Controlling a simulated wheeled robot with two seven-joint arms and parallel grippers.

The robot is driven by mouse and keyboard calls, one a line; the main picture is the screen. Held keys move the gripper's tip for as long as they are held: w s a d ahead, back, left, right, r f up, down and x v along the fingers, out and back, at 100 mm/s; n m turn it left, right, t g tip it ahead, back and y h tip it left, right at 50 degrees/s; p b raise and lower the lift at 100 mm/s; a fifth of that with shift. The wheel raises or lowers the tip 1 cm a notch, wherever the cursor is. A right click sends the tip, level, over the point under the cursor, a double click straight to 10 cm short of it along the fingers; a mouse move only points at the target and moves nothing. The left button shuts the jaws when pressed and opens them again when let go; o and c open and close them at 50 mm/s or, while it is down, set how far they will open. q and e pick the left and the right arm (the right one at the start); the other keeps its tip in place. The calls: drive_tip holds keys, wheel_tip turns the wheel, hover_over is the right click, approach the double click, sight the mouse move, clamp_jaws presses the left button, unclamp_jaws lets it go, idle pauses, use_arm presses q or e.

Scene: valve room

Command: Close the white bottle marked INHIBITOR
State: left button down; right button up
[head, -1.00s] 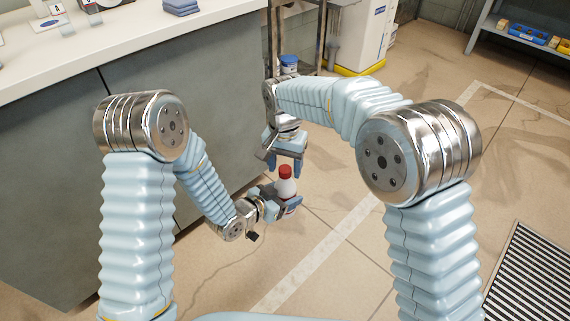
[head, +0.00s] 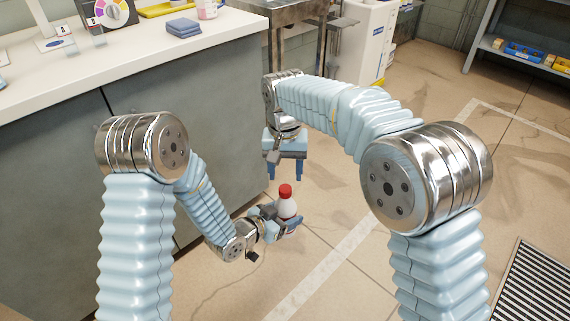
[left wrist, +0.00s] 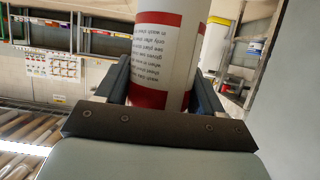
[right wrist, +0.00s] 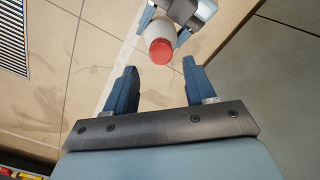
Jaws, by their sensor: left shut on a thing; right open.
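A white bottle (head: 286,208) with a red cap (head: 286,190) stands roughly upright in my left gripper (head: 283,225), which is shut around its body. In the left wrist view the bottle (left wrist: 165,50) shows red bands and upside-down small print; I cannot read the name INHIBITOR. The red cap sits on the bottle's top; I cannot tell how tightly. My right gripper (head: 285,175) points down just above the cap, open and empty. In the right wrist view the cap (right wrist: 161,52) lies beyond the open fingers, apart from them.
A grey cabinet with a white counter (head: 130,62) stands at the left, bearing a folded blue cloth (head: 183,28). A metal table (head: 290,15) stands behind my right arm. A floor grate (head: 535,285) lies at the right. The tiled floor around the bottle is clear.

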sight(285, 188)
drive_tip(key=n, duration=0.2)
drive_tip(key=r+n, duration=0.1)
drive_tip(key=n, duration=0.1)
drive_tip(key=shift+r, duration=0.15)
drive_tip(key=n, duration=0.2)
drive_tip(key=r+n, duration=0.1)
drive_tip(key=n, duration=0.2)
drive_tip(key=shift+r+n, duration=0.2)
drive_tip(key=shift+n, duration=0.1)
drive_tip(key=shift+f, duration=4)
clamp_jaws()
drive_tip(key=shift+o, duration=0.7)
unclamp_jaws()
